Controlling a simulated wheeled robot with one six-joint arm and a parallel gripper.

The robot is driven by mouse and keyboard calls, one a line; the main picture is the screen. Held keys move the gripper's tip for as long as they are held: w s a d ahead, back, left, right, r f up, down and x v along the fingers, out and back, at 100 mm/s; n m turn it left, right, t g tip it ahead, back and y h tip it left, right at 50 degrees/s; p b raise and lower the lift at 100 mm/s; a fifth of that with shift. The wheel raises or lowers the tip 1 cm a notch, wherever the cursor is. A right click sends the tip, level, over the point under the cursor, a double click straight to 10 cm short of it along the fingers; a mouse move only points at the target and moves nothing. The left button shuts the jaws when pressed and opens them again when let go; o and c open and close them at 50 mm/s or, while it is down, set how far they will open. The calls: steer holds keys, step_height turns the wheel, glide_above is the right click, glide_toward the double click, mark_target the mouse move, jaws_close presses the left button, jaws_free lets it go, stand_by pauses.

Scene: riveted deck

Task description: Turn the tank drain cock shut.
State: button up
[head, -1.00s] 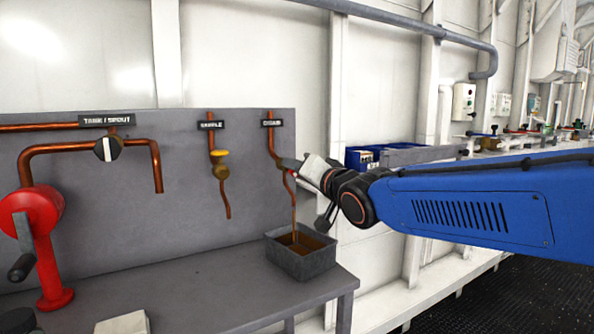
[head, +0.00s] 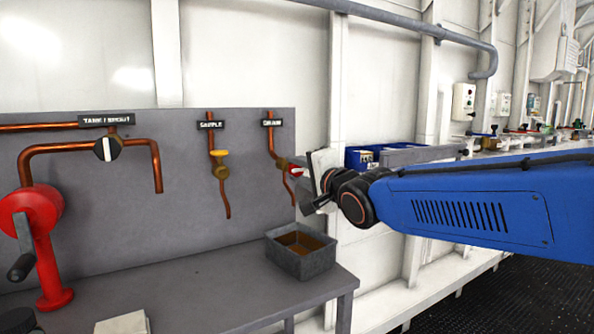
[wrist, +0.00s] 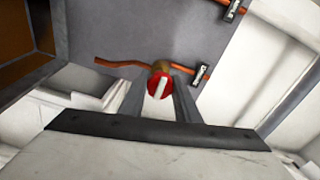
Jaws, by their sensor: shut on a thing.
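The drain cock has a brass body (head: 282,163) on the copper pipe under the DRAIN label (head: 272,123). Its round red knob (wrist: 152,82) carries a white bar (wrist: 159,88), which lies roughly crosswise to the pipe in the wrist view. My gripper (head: 302,171) reaches it from the right and is shut on the red knob, with one dark finger on each side in the wrist view. No stream shows below the drain pipe's end. The grey drip tray (head: 303,266) under it holds brown liquid (head: 301,241).
The sample cock (head: 220,171) with a yellow handle is left of the drain. The tank spout valve (head: 107,148) is farther left. A red hand pump (head: 48,240) stands at the bench's left. Blue bins (head: 362,158) sit behind my arm.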

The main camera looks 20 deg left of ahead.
steer(key=shift+f, duration=0.1)
stand_by(0.4)
steer(key=o, duration=1)
steer(key=shift+o, duration=0.2)
steer(key=v, duration=1.7)
steer(key=shift+d, duration=0.25)
steer(key=shift+d, duration=0.1)
steer(key=w+d+f+n+h, duration=0.1)
steer(key=d+f+h, duration=0.5)
steer(key=d, duration=0.6)
steer(key=w+d+f+h, duration=0.1)
steer(key=d+f+h, duration=0.3)
steer(key=d+f, duration=0.7)
steer(key=s+d+f+n+g+h, duration=0.1)
steer(key=s+d+f+n+g, duration=0.1)
steer(key=s+d+f, duration=0.5)
steer(key=s+d+f+n+g+h, duration=0.2)
steer(key=s+d+f+g, duration=0.3)
steer(key=s, duration=0.8)
steer(key=d+f, duration=0.3)
steer(key=d, duration=0.2)
steer(key=shift+d+f+n+h, duration=0.3)
steer(key=shift+d+n, duration=0.05)
steer(key=shift+n, duration=0.05)
